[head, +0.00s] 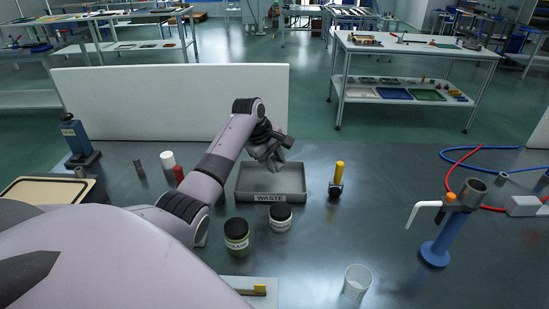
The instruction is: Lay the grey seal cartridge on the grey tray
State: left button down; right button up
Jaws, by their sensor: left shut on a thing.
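The grey tray (299,199), labelled "WASTE" on its front wall, sits on the dark bench in the middle of the head view. My left arm reaches in from the left, and its gripper (272,158) is over the back left part of the tray, pointing down. The gripper is shut on a small grey thing, seemingly the grey seal cartridge, mostly hidden by the fingers and wrist. I cannot tell whether it touches the tray floor. The visible tray floor is bare. My right gripper is not in view.
Two dark-lidded jars (280,217) stand in front of the tray. A yellow-handled tool (338,178) stands to its right, and a clear cup (356,282) nearer me. A blue stand (437,248) and red and blue hoses are at right. A white panel (170,100) stands behind.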

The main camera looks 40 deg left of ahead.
pick_arm(q)
jog(key=c, duration=0.7)
grip_release()
jog(key=shift+c, duration=0.2)
jog(key=v, duration=0.7)
